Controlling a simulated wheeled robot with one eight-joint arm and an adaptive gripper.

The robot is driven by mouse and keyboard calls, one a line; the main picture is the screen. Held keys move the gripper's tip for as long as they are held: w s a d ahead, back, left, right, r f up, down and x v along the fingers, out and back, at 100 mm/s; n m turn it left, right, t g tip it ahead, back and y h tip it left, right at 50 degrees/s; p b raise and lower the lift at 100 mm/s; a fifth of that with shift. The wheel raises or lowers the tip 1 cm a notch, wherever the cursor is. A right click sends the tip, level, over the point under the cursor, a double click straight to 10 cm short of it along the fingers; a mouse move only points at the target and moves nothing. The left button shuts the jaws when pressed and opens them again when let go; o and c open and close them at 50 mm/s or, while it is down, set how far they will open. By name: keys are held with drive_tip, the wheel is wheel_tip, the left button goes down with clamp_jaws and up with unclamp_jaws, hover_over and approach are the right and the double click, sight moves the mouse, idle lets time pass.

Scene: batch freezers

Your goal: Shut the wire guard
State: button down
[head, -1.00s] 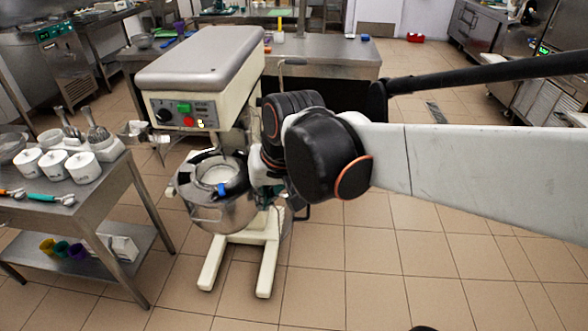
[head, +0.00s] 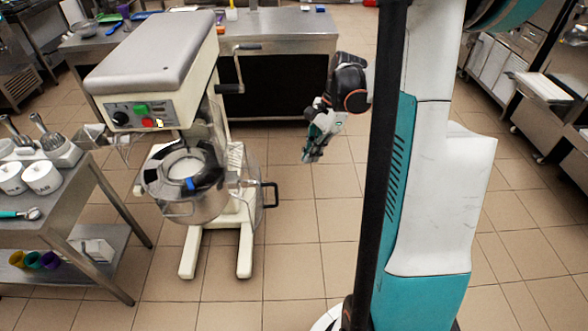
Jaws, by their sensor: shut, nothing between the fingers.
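The mixer (head: 155,70) stands left of centre, with a steel bowl (head: 190,208) under its head. A thin, see-through curved shape with a black handle, which looks like the wire guard (head: 259,207), stands out at the right side of the bowl, apparently swung open. Its fine wires are hard to make out. My gripper (head: 309,157) hangs in the air to the right of the mixer, fingers pointing down. It is shut and empty, apart from the guard and its handle.
A steel table (head: 70,205) with white pots and whisks stands close on the mixer's left. A crank lever (head: 240,68) sticks out from the mixer's right side. A steel counter (head: 285,30) is behind. The tiled floor right of the mixer is clear.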

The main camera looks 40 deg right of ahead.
drive_tip(key=a+f+b, duration=0.3)
drive_tip(key=a+f, duration=0.4)
drive_tip(key=f, duration=0.2)
drive_tip(key=shift+w+a+b, duration=0.3)
drive_tip(key=shift+a, duration=0.05)
